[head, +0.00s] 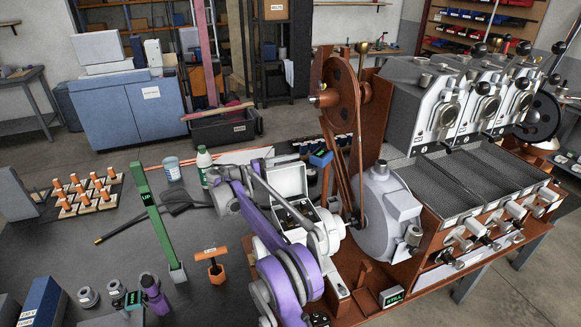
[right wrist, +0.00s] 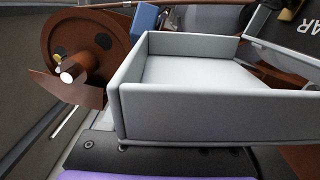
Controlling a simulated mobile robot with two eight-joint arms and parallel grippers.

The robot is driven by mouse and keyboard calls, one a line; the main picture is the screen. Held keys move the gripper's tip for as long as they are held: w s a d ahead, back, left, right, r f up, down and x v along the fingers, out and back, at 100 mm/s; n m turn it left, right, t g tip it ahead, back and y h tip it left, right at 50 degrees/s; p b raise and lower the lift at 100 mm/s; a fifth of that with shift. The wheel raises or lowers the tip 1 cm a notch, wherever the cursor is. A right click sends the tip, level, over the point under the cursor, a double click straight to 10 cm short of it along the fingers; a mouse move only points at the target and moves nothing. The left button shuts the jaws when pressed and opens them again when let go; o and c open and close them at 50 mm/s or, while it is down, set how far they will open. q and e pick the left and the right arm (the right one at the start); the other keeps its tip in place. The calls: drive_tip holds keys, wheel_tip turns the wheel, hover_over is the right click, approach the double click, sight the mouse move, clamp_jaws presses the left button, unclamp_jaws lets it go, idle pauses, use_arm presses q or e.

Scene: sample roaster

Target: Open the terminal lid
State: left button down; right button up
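The terminal lid (head: 288,178) is a pale grey shallow box on the motor in the middle of the head view. It stands up at the back of the box, with dark terminals (head: 299,212) showing in front. In the right wrist view the lid (right wrist: 200,75) is large and close, its hollow inside facing the camera. My left gripper is not in view.
A brown belt wheel (head: 343,92) stands behind the motor and shows at the left of the right wrist view (right wrist: 75,45). A grey round blower housing (head: 385,205) is to the right. A green "UP" post (head: 158,225) and an orange T-handle (head: 213,265) are on the bench.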

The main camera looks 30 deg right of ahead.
drive_tip(key=shift+a, duration=0.1)
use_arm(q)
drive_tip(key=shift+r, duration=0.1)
use_arm(e)
drive_tip(key=v, duration=1)
drive_tip(key=shift+a, duration=0.3)
drive_tip(key=shift+w, duration=0.15)
